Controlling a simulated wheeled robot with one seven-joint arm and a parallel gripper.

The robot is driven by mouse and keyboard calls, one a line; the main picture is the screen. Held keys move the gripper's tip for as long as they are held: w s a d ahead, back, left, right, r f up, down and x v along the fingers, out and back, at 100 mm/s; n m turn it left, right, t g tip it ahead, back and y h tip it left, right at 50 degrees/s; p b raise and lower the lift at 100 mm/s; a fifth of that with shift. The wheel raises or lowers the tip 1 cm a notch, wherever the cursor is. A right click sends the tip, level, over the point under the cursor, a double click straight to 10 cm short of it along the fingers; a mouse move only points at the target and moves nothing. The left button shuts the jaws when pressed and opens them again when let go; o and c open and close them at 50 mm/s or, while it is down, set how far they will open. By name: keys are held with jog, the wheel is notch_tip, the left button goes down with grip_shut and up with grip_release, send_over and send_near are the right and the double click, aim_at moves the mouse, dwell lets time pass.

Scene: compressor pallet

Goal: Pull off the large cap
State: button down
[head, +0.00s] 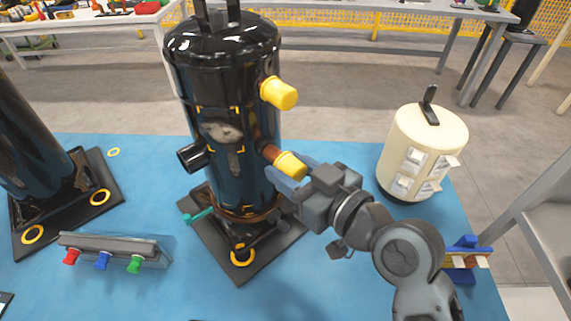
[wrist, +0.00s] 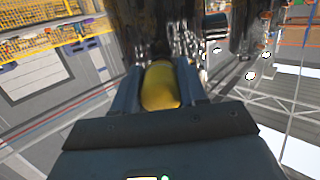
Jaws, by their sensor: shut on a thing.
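The black compressor (head: 225,120) stands upright on a dark base plate. A yellow cap (head: 279,93) sits on its upper right stub. A second yellow cap (head: 291,165) is at the end of the lower copper-coloured pipe (head: 270,153). My gripper (head: 283,175) reaches in from the right and is shut on this lower cap. In the wrist view, the yellow cap (wrist: 160,85) lies between the two fingers, with the dark compressor body (wrist: 142,30) beyond it. I cannot tell whether the cap is still seated on the pipe.
A cream canister (head: 425,140) with a black handle stands to the right, close to my arm. A rack with red, blue and green knobs (head: 115,250) lies at front left. Another black compressor (head: 35,150) stands at far left. The blue surface (head: 330,290) is clear in front.

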aim_at(300, 179)
jog(key=shift+f+b+v, duration=0.15)
jog(key=shift+b+v, duration=0.05)
jog(key=shift+v, duration=0.7)
jog(key=shift+f+b+v, duration=0.15)
jog(key=shift+b+v, duration=0.05)
jog(key=shift+v, duration=0.7)
